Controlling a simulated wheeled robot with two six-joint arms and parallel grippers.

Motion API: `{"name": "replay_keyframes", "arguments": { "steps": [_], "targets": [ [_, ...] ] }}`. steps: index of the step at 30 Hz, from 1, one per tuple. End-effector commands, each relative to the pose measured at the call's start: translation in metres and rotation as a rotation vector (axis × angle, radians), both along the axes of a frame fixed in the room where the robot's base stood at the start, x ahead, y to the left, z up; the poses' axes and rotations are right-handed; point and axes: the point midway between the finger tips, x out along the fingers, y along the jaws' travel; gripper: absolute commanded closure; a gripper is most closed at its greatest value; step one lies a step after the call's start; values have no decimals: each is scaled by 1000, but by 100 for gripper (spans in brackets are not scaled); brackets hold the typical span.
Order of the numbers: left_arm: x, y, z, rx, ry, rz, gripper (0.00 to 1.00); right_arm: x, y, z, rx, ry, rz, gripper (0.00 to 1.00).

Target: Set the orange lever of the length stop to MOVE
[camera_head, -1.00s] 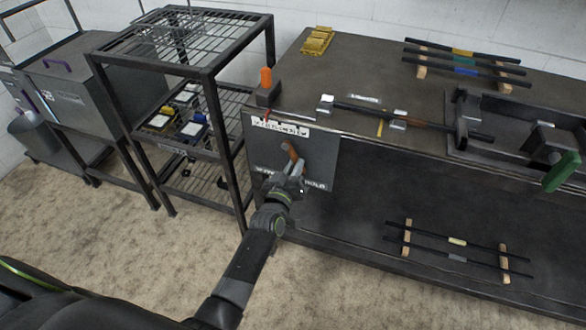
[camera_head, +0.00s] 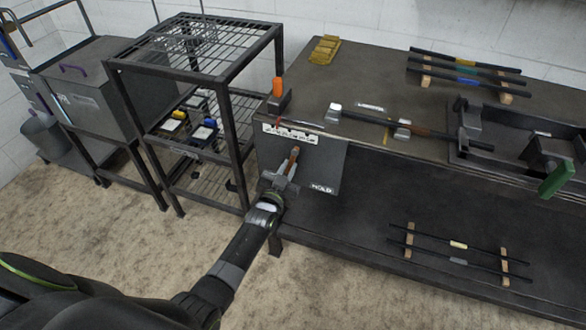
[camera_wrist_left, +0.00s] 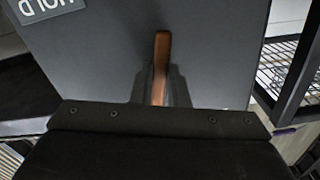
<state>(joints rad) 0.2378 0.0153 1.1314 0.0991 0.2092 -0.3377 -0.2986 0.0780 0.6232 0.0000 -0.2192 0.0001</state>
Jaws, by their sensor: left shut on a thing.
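The orange lever (camera_head: 293,158) is on the dark front panel (camera_head: 325,165) at the left end of the workbench. It slants from upper right to lower left, away from the HOLD label (camera_head: 322,189) at the panel's lower right. My left gripper (camera_head: 282,175) is shut on the lever's lower end. In the left wrist view, the lever (camera_wrist_left: 161,60) runs down between the fingers of my left gripper (camera_wrist_left: 158,88). No MOVE label can be read; my gripper and arm cover the lower left of the panel. My right gripper is not in view.
A black wire shelf (camera_head: 231,120) stands close to the left of the panel. An orange-topped upright block (camera_head: 277,90) is on the bench corner above it. A clamped rod (camera_head: 370,117) and a green handle (camera_head: 557,178) are farther right. Bars lie on the low shelf.

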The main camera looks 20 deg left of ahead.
Motion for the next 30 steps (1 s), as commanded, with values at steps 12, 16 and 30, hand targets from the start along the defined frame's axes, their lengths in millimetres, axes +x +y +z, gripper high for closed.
{"name": "replay_keyframes", "arguments": {
  "steps": [12, 16, 30],
  "targets": [
    [1, 17, 10, 279, -13, 0, 100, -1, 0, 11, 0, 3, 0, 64],
    [2, 19, 11, 324, -14, 0, 100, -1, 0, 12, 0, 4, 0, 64],
    [2, 21, 12, 368, -17, 1, 100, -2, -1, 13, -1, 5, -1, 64]
  ]
}}
